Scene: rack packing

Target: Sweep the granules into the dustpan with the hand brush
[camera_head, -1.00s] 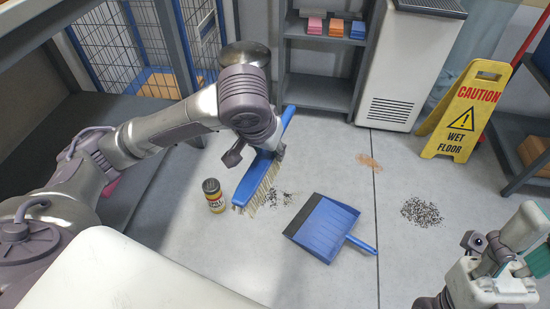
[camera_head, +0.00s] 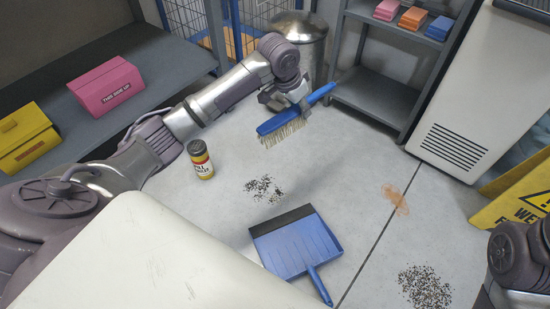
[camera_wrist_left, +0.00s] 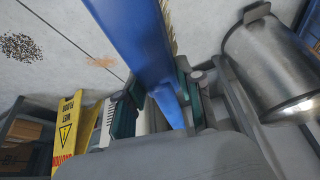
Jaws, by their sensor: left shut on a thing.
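My left gripper (camera_head: 288,97) is shut on the handle of the blue hand brush (camera_head: 282,119). The brush is held with its pale bristles facing down, beyond the granules; whether it touches the floor I cannot tell. In the left wrist view the blue brush (camera_wrist_left: 135,35) runs between the fingers (camera_wrist_left: 160,100). A speckled granule pile (camera_head: 264,190) lies on the floor between the brush and the dustpan. The blue dustpan (camera_head: 298,247) lies flat, its dark lip toward that pile. A second pile (camera_head: 425,287) lies at the lower right. My right arm shows at the right edge; its fingers are not visible.
A yellow-labelled jar (camera_head: 201,160) stands left of the near pile. An orange-brown stain (camera_head: 395,197) marks the floor. A metal bin (camera_head: 300,30), a grey shelf (camera_head: 375,98), a white cabinet (camera_head: 460,100) and a yellow caution sign (camera_head: 515,205) stand around the open floor.

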